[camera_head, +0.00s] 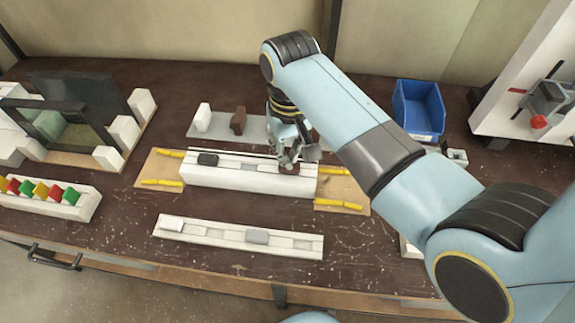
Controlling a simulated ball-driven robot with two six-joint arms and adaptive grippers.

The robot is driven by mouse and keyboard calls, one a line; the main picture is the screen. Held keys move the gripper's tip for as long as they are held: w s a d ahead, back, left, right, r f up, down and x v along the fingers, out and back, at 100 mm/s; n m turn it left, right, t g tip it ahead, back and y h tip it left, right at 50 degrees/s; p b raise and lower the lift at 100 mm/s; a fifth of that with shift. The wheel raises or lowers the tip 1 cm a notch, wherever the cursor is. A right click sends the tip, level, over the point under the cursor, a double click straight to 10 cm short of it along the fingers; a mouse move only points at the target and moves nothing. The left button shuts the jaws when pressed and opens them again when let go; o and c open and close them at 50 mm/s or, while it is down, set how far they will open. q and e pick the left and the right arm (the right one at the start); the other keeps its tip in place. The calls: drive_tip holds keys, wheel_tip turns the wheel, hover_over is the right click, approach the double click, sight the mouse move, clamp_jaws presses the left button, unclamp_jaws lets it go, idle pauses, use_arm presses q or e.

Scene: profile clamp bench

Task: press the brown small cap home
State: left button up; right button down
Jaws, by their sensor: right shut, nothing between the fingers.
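My right gripper (289,160) is shut and empty, pointing down at the right part of the white profile block (235,178) in the middle of the bench. A small brown piece, which looks like the brown small cap (289,169), shows just under the fingertips on top of the block. The fingers partly hide it, and I cannot tell whether they touch it or how deep it sits. A black cap (208,159) sits at the block's left end. My left gripper is not in view.
Yellow clamps (163,183) flank the block. A white rail (200,236) lies in front. A blue bin (418,108) stands back right.

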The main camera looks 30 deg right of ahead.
drive_tip(key=shift+f, duration=0.35)
drive_tip(key=shift+f, duration=0.75)
idle(0.5)
wheel_tip(320, 180, up, 2)
drive_tip(key=shift+r+p, duration=0.15)
drive_tip(key=shift+p, duration=0.4)
drive_tip(key=shift+r, duration=2.4)
